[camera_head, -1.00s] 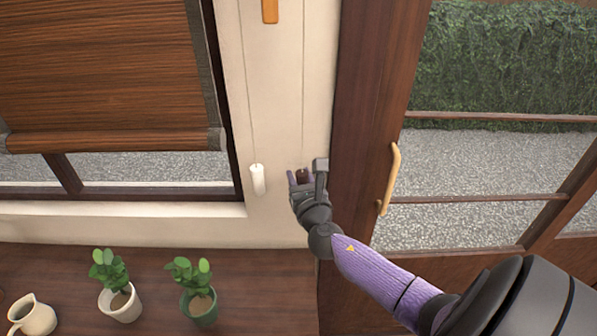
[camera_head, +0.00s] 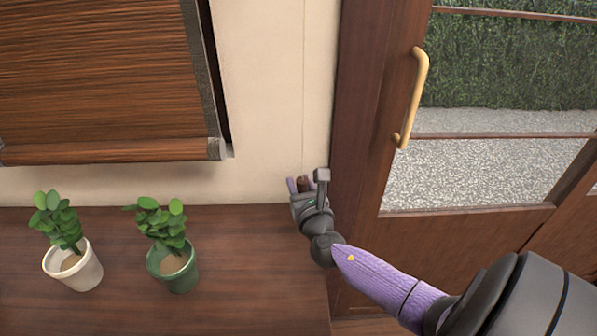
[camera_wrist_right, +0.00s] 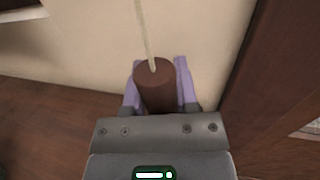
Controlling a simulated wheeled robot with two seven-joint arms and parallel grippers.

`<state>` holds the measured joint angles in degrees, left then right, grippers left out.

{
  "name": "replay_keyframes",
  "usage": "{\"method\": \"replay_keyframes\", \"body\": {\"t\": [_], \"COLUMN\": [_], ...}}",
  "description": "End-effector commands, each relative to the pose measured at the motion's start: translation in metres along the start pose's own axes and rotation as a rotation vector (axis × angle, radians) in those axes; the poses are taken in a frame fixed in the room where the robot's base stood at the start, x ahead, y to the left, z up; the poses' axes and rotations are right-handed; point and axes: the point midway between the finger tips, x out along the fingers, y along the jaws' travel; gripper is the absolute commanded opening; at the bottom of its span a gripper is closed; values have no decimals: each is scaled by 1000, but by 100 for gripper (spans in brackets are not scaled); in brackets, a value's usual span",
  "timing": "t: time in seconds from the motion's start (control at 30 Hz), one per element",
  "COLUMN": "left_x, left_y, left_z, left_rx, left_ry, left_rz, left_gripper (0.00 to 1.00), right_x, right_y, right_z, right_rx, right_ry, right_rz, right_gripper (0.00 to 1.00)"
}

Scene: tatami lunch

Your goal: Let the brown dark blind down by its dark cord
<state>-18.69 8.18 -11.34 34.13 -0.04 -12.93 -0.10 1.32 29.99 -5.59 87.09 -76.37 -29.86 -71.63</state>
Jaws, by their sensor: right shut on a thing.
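The brown dark blind (camera_head: 100,80) hangs at the upper left of the head view. Its bottom bar (camera_head: 110,150) is low, just above the wall strip behind the counter, and no window glass shows under it. A thin cord (camera_head: 303,110) runs down the wall beside the door frame to a dark brown pull (camera_head: 305,183). My right gripper (camera_head: 301,187) is shut on this pull. In the right wrist view the pull (camera_wrist_right: 155,88) stands upright between the purple fingers, with the cord (camera_wrist_right: 150,35) rising from its top. My left gripper is not in view.
A wooden counter (camera_head: 230,290) lies below, with a white-potted plant (camera_head: 78,268) and a green-potted plant (camera_head: 175,268) to the left of my gripper. The door (camera_head: 365,110) with its pale handle (camera_head: 413,97) stands close to the right.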

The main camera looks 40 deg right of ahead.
Motion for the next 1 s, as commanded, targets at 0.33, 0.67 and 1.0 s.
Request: {"method": "replay_keyframes", "body": {"t": [0.33,0.67,1.0], "left_x": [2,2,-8], "left_y": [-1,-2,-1], "left_z": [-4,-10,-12], "left_rx": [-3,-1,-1], "left_ry": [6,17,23], "left_rz": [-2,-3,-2], "left_gripper": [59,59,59], "right_x": [-2,-1,-32], "right_y": [0,0,0], "right_z": [-7,-5,-2], "right_rx": [-1,-1,-2], "right_ry": [13,9,10], "right_rz": [2,1,2], "right_gripper": [0,72,72]}}
